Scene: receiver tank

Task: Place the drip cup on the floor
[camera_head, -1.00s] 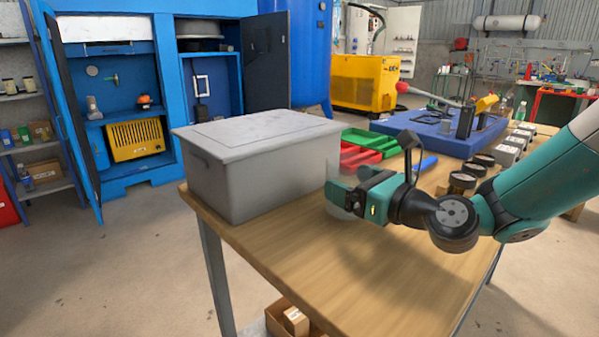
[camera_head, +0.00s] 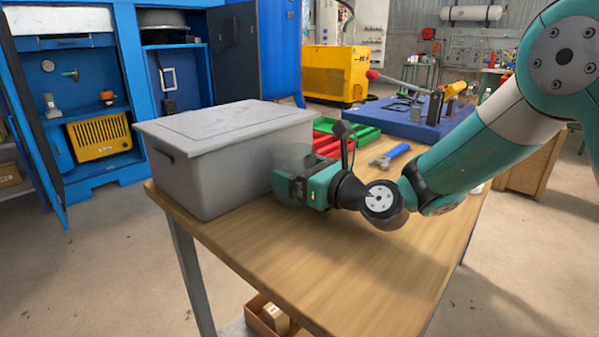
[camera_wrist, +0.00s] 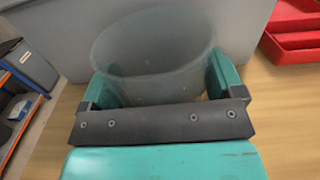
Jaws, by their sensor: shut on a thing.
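The drip cup is a translucent, smoky grey cup (camera_wrist: 152,62), held upright or nearly so between the two fingers in the wrist view. My gripper (camera_wrist: 158,85) is shut on it, with one teal finger on each side. In the head view my gripper (camera_head: 290,186) is over the wooden table, close beside the grey lidded box. The cup (camera_head: 292,157) shows only faintly there, partly hidden behind the gripper. I cannot tell whether the cup's base touches the table. Bare concrete floor (camera_head: 110,265) lies left of and in front of the table.
The grey box (camera_head: 215,165) stands on the wooden table (camera_head: 340,270), directly behind the cup. A cardboard box (camera_head: 268,318) sits low under the table. The table's front is clear.

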